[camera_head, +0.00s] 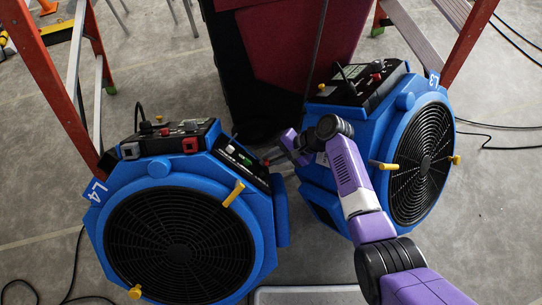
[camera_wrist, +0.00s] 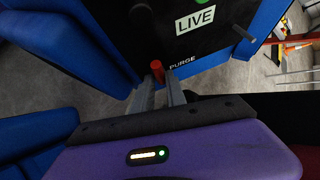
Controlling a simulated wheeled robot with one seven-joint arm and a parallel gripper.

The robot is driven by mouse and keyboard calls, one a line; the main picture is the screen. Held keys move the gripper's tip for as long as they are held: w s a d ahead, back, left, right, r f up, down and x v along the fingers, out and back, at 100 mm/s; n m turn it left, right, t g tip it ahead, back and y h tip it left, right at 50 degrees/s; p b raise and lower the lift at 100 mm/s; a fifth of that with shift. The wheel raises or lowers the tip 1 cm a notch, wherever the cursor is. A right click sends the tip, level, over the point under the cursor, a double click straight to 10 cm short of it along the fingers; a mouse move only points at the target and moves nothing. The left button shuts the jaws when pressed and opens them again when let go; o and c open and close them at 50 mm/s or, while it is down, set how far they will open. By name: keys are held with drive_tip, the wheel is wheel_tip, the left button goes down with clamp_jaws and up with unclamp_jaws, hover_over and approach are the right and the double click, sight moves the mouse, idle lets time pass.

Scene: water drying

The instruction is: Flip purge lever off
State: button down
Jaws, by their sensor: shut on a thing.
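The purge lever (camera_wrist: 157,70) shows in the wrist view as a short red knob beside the PURGE label on a black panel (camera_wrist: 140,32). My gripper (camera_wrist: 158,86) is shut on it, with a grey finger on each side. In the head view my gripper (camera_head: 272,158) reaches from the right to the side panel (camera_head: 240,160) of the blue blower marked L4 (camera_head: 272,210). The lever's base is partly hidden by the fingers. A LIVE label (camera_wrist: 195,20) and part of a green light (camera_wrist: 201,1) show above the lever in the wrist view.
A second blue blower marked L3 (camera_head: 335,195) stands close to the right, beside my arm. A dark red and black object (camera_head: 275,45) stands behind. Orange ladder legs (camera_head: 45,80) stand at left and right. Cables (camera_head: 500,128) lie on the grey floor.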

drive_tip(key=shift+w+a+r, duration=0.2)
idle(0.4)
drive_tip(key=c, duration=1.5)
unclamp_jaws()
drive_tip(key=shift+s+f, duration=0.1)
drive_tip(key=shift+o, duration=0.2)
drive_tip(key=p+v, duration=0.2)
drive_tip(key=v, duration=0.6)
drive_tip(key=shift+p, duration=0.35)
drive_tip(key=shift+d+f, duration=0.1)
